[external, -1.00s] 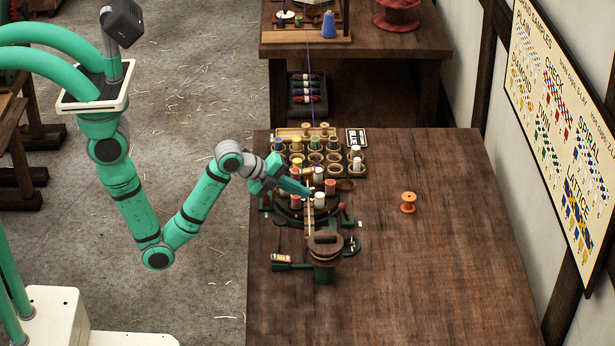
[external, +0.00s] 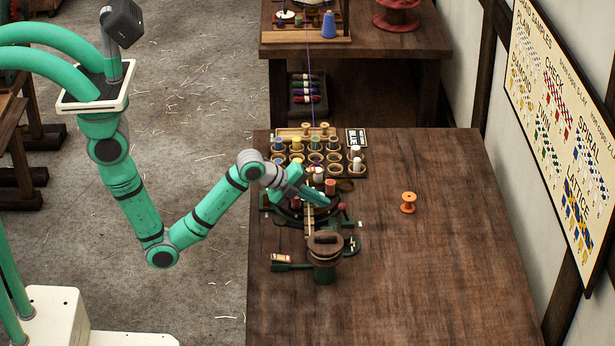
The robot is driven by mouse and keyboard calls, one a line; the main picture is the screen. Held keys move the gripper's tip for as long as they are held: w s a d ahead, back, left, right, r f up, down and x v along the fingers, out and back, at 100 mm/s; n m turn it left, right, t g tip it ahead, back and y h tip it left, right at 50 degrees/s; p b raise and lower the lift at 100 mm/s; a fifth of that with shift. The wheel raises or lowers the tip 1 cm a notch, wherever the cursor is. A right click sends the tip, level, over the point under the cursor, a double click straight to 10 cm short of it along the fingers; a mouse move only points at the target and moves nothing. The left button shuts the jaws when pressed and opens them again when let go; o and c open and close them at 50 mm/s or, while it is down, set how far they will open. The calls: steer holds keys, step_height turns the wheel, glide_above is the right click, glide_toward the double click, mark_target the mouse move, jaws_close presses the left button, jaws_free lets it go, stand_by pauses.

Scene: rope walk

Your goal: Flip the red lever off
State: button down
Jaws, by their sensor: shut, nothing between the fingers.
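A small red knob (external: 342,207), which looks like the tip of the red lever, stands at the right side of the dark round braiding machine (external: 283,221) on the bench. Its shaft is too small to make out clearly. My gripper (external: 326,203) is shut and empty. It reaches over the machine from the upper left, and its tips are just left of the red knob. I cannot tell whether they touch it. The gripper hides part of the machine and some bobbins.
Red and white bobbins (external: 330,187) stand close by my gripper. Behind is a rack of cups (external: 316,157) with several spools. A dark wooden drum (external: 325,244) stands in front. An orange spool (external: 408,202) is to the right; the bench (external: 440,270) is otherwise clear there.

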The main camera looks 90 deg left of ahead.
mark_target(341, 206)
steer(key=shift+x, duration=1.4)
steer(key=shift+w+r, duration=0.65)
steer(key=shift+w, duration=0.3)
steer(key=shift+w+r, duration=0.25)
steer(key=shift+w, duration=0.25)
steer(key=shift+w+r, duration=0.25)
steer(key=shift+w, duration=0.6)
steer(key=shift+w+r, duration=0.1)
steer(key=shift+w, duration=1.05)
step_height(341, 206, up, 10)
steer(key=s+d, duration=0.1)
steer(key=s, duration=0.1)
steer(key=shift+d+f, duration=0.2)
steer(key=shift+d, duration=0.05)
steer(key=shift+s+a, duration=0.1)
